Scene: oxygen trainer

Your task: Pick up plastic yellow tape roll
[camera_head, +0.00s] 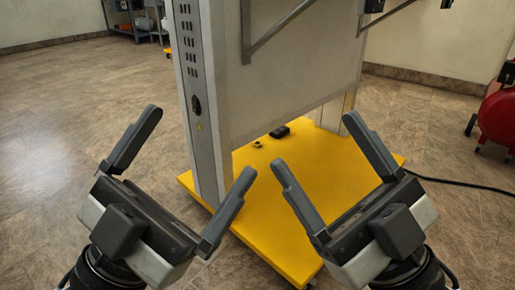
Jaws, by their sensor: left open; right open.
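A small ring-shaped item (257,144), which looks like the yellow tape roll, lies on the yellow base platform (290,185) of the trainer. It is small, and its colour is hard to tell against the yellow surface. My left gripper (197,157) is open and empty, in front of the trainer's upright post and to the left of the ring. My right gripper (312,148) is open and empty, raised in front of the platform, to the right of the ring in the picture. Neither gripper touches the ring.
A small black box (280,132) lies on the platform beside the ring. The grey trainer post (200,110) and panel (300,75) rise behind. A red tank (497,118) stands at the right with a black cable (465,184) on the floor. The left floor is clear.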

